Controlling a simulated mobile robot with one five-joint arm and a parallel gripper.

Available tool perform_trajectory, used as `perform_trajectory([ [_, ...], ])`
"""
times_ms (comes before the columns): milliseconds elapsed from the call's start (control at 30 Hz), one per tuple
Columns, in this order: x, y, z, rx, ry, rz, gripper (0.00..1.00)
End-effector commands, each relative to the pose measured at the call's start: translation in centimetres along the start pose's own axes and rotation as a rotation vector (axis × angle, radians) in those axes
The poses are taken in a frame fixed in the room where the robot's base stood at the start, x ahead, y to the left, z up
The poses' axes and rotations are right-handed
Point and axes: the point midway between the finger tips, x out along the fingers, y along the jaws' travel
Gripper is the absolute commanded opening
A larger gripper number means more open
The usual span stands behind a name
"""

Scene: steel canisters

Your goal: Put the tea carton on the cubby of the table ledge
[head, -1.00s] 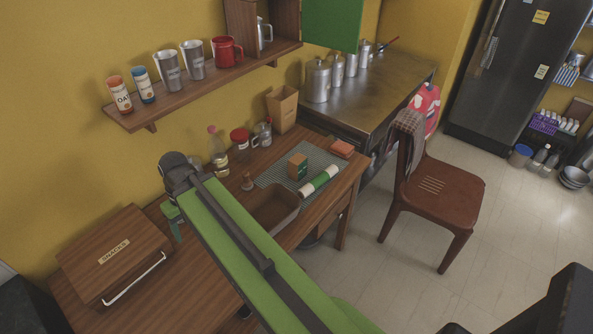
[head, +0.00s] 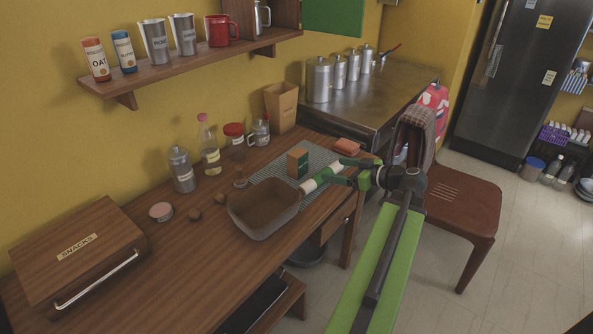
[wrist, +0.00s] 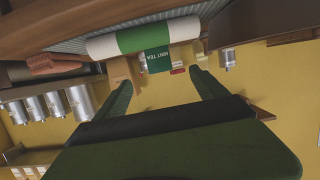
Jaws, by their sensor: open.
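The tea carton (head: 298,161), a small tan and green box, stands upright on the grey ribbed mat (head: 268,166) on the wooden table. Its green "MINT TEA" label (wrist: 157,61) shows in the wrist view, behind a white and green roll (wrist: 143,37). My gripper (head: 341,172) is open and empty, right of the carton and close to the roll. In the wrist view its two fingers (wrist: 162,82) are spread, with the carton ahead between them. The wooden cubby (head: 240,18) is at the right end of the wall ledge (head: 185,69), partly cut off; a steel jug stands in it.
A brown bin (head: 265,207) stands left of my gripper on the table. A chair (head: 455,195) is at the right. Cups and canisters fill the ledge's left part.

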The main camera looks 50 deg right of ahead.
Motion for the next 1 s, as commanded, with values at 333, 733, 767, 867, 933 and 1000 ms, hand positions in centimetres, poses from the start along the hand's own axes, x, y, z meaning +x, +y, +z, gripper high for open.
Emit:
perform_trajectory([
  [333,7.0,-0.1,0.3,-0.001,-0.003,-0.007,0.82],
  [733,12.4,-0.1,-0.1,0.001,-0.003,-0.004,0.82],
  [767,12.4,-0.1,-0.1,0.001,-0.003,-0.004,0.82],
  [867,12.8,-0.1,-0.1,0.001,-0.003,-0.005,0.82],
  [933,13.7,0.1,-0.1,0.001,-0.003,-0.007,0.82],
  [1000,14.9,0.4,-0.2,0.001,-0.003,-0.007,0.82],
])
